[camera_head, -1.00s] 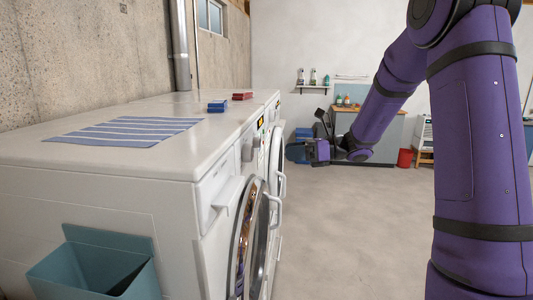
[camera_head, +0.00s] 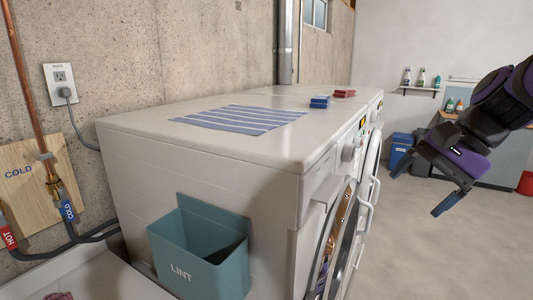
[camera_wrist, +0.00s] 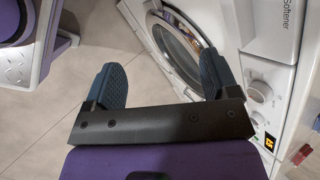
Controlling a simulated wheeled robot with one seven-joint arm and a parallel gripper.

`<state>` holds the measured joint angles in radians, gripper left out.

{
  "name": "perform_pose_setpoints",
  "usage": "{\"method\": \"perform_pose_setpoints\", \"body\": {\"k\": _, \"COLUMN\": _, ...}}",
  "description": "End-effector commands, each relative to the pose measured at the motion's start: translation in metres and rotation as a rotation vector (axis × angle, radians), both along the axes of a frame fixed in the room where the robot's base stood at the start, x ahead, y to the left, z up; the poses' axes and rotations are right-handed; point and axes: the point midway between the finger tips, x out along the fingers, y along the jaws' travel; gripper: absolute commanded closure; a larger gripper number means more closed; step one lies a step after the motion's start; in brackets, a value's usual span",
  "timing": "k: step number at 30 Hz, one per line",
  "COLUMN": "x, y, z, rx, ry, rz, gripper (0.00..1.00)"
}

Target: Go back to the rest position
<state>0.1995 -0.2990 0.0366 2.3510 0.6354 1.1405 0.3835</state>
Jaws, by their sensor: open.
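My gripper (camera_head: 425,184) hangs in the air at the right of the head view, to the right of the white machines and apart from them. In the wrist view my gripper (camera_wrist: 163,68) shows two blue ridged fingers spread wide apart with nothing between them. Behind the fingers lie the pale floor and the front of a white washing machine (camera_wrist: 225,18) with a round door. No held object shows in either view.
The white machine top (camera_head: 140,122) carries a striped blue cloth (camera_head: 240,118), a blue box (camera_head: 319,102) and a red box (camera_head: 344,93). A teal lint bin (camera_head: 205,250) hangs on its side. A blue bin (camera_head: 401,148) stands at the back. Floor (camera_head: 420,250) at right is clear.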

Motion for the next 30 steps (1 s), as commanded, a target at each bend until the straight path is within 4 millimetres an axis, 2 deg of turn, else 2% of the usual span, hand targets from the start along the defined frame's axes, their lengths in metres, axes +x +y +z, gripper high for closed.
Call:
{"method": "perform_pose_setpoints", "body": {"k": 1, "x": -0.014, "y": -0.001, "z": 0.003, "rx": -0.065, "ry": -0.055, "rz": 0.059, "gripper": 0.19}}
{"method": "perform_pose_setpoints", "body": {"k": 6, "x": -0.052, "y": -0.013, "z": 0.005, "rx": -0.297, "ry": -0.228, "rz": 0.271, "gripper": 0.19}}
{"method": "perform_pose_setpoints", "body": {"k": 13, "x": -0.090, "y": -0.033, "z": 0.010, "rx": -0.584, "ry": -0.433, "rz": 0.529, "gripper": 0.19}}
{"method": "perform_pose_setpoints", "body": {"k": 19, "x": -0.105, "y": -0.044, "z": 0.012, "rx": -0.721, "ry": -0.521, "rz": 0.651, "gripper": 0.19}}
{"method": "perform_pose_setpoints", "body": {"k": 30, "x": -0.106, "y": -0.046, "z": 0.013, "rx": -0.745, "ry": -0.535, "rz": 0.671, "gripper": 0.19}}
